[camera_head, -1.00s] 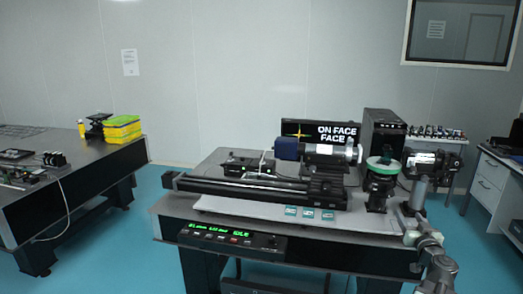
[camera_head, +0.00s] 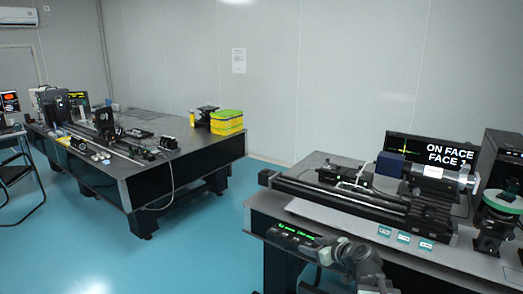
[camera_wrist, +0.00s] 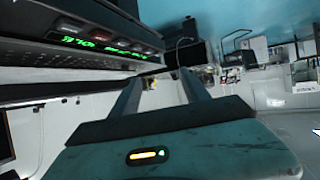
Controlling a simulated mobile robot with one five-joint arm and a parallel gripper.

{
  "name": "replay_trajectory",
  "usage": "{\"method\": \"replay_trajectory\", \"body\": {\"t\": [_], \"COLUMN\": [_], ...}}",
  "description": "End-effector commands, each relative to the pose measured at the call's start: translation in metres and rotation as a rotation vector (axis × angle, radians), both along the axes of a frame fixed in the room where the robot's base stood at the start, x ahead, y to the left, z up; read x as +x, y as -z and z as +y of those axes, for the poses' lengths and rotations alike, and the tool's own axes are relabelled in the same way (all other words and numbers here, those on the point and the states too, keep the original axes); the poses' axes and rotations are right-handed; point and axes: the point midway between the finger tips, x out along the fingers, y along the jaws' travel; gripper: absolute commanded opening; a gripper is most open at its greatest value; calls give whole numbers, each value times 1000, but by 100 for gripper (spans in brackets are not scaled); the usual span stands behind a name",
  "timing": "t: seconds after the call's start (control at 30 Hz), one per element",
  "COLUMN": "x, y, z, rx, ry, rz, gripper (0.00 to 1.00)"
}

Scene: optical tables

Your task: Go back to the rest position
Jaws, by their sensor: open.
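My gripper (camera_wrist: 161,73) is open in the wrist view, its two fingers apart with nothing between them. In the head view my arm is folded low at the bottom, in front of the near edge of the right optical table (camera_head: 262,207). It covers part of the control panel (camera_head: 291,235) with green text on that edge. The panel also shows at the upper left of the wrist view (camera_wrist: 85,42), beside the fingers and apart from them. I cannot make out the fingertips in the head view.
The right table carries a long rail with a cylindrical device (camera_head: 432,180), a monitor (camera_head: 430,150) and several small teal-labelled pieces. A left optical table (camera_head: 200,160) holds equipment and a yellow-green stack (camera_head: 226,122). Blue floor (camera_head: 205,235) lies clear between the tables.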

Motion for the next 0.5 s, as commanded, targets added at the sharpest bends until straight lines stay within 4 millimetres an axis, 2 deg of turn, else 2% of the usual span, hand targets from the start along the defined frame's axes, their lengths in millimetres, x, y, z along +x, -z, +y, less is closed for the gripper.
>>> {"method": "replay_trajectory", "body": {"t": [0.03,0.1,0.2,0.23,0.27,0.33,0.4,0.5], "x": [-9,-28,-65,-79,-93,-120,-142,-167], "y": [11,33,67,78,88,108,118,123], "z": [38,79,118,123,122,98,68,40], "rx": [-20,-56,-133,-164,-197,-257,-296,-316], "ry": [-61,-125,-162,-150,-123,-1,149,351], "rz": [70,191,407,486,565,740,878,1016], "gripper": [54,54,54,54,54,54,54,54]}}
